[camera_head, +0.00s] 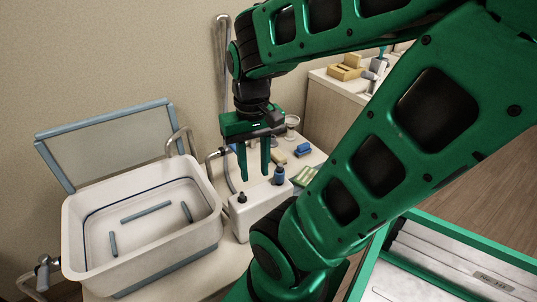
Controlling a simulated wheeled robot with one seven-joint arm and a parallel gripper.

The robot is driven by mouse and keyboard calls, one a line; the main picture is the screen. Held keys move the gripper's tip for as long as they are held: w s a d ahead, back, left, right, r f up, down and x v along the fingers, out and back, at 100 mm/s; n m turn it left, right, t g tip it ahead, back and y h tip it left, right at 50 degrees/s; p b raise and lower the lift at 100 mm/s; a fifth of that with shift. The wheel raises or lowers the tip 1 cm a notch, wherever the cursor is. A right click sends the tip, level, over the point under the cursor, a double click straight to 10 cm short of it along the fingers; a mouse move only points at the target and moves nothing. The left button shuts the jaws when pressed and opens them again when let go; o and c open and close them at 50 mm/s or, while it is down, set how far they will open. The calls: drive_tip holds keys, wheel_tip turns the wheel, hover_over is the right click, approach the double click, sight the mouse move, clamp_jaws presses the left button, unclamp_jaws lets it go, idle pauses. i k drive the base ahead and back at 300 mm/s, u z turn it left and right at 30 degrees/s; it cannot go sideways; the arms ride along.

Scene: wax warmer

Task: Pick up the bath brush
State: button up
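My gripper (254,175) points down over the white table, with its two green fingers apart and nothing visible between them. I cannot pick out the bath brush with certainty. Small items lie just right of the fingers: a blue block-like item (303,149) and a tan block-like item (278,157). Either is too small to identify as a brush. A white box-like unit with a dark blue bottle (279,175) is below and right of the fingers. My arm hides part of the table's right side.
A large white basin (75,236) with a raised blue-framed lid (108,143) stands at left. A metal pole (224,100) rises behind my gripper. A greenish folded item (305,177) lies right of the bottle. A counter (330,84) with tan boxes (346,67) stands at the back right.

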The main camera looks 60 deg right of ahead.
sight(303, 149)
drive_tip(key=u, duration=1.4)
drive_tip(key=k, duration=2)
drive_tip(key=z, duration=1.8)
drive_tip(key=i, duration=1)
drive_tip(key=u, duration=0.05)
